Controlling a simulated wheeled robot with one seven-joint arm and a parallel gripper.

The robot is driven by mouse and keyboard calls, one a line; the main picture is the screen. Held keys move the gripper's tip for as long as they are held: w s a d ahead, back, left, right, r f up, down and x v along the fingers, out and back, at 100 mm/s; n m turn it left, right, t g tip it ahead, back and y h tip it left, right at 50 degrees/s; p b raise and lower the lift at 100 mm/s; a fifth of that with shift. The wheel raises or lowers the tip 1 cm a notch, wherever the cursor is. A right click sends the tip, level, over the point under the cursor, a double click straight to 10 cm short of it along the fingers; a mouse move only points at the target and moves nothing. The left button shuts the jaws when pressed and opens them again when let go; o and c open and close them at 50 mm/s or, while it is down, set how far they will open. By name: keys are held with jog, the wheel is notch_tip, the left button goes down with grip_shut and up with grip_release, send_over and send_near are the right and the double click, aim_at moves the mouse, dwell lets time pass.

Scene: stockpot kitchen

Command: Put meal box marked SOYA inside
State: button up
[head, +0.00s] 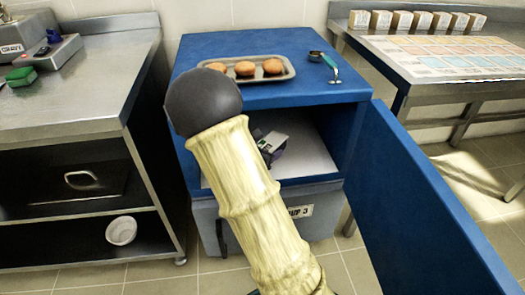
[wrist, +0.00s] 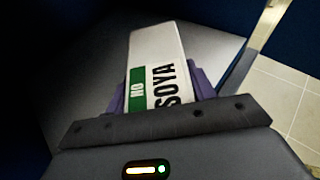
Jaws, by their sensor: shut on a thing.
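The meal box (wrist: 155,65) is white with a green patch, and its label reads "NO SOYA" in the wrist view. My gripper (wrist: 160,100) is shut on it, with purple fingers on both sides. In the head view the box (head: 271,142) shows in the opening of the blue cabinet (head: 358,85), partly hidden by my arm. The blue cabinet door (head: 425,200) stands open to the right. The box is above or on the pale cabinet floor (head: 310,160); I cannot tell whether it touches.
On the cabinet top are a tray (head: 222,63) of buns and a teal-handled tool (head: 333,72). A grey drawer (head: 325,205) is below. A steel counter (head: 80,100) stands left. At right, a table (head: 400,80) holds several small boxes (head: 402,20).

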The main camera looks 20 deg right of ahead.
jog(key=w, duration=0.2)
jog(key=w+d+f+b, duration=0.1)
jog(key=w, duration=0.2)
jog(key=w+d+b, duration=0.1)
jog(key=w, duration=0.1)
jog(key=shift+w+d+f, duration=0.2)
jog(key=shift+w+f, duration=0.15)
jog(key=shift+f, duration=0.15)
jog(key=shift+f, duration=0.1)
notch_tip(320, 180, down, 5)
jog(key=b, duration=0.3)
jog(key=shift+w+b, duration=0.15)
jog(key=shift+b, duration=0.2)
